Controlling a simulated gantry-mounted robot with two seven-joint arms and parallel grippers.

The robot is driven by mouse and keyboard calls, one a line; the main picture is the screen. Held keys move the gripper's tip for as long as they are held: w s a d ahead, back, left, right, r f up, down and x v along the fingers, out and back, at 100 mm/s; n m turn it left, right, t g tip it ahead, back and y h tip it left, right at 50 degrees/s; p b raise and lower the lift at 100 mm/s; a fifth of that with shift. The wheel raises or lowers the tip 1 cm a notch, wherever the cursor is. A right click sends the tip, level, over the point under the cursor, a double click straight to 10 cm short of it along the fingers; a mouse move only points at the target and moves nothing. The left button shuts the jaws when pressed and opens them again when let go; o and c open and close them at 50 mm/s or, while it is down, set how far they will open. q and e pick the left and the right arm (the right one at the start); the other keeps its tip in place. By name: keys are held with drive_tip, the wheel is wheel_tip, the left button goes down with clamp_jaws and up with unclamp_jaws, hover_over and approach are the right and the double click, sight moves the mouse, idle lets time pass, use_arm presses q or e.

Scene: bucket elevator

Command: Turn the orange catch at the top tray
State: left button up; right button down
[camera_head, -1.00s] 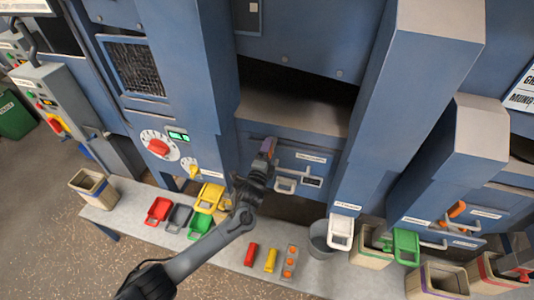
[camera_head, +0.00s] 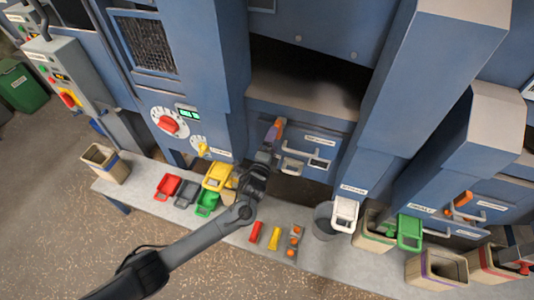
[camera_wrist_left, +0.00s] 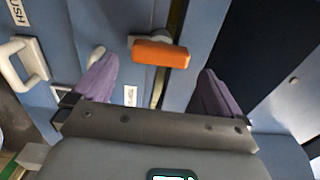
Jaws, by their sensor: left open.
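The orange catch (camera_wrist_left: 160,53) is a short bar on a pale mount on the blue front of the top tray. In the left wrist view it lies between my left gripper's two purple fingers (camera_wrist_left: 154,75), with gaps on both sides. In the head view my left gripper (camera_head: 271,141) is open at the left end of the top tray front (camera_head: 318,150). The orange catch is partly hidden there by the gripper. A white handle (camera_head: 291,165) sits to its right. My right gripper is not in view.
Another orange catch (camera_head: 462,199) is on a tray front at the right. A blue column (camera_head: 415,90) rises right of the top tray.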

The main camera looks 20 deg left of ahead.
use_arm(q)
drive_tip(key=s, duration=0.5)
drive_tip(key=shift+s+d, duration=0.15)
drive_tip(key=shift+s, duration=0.2)
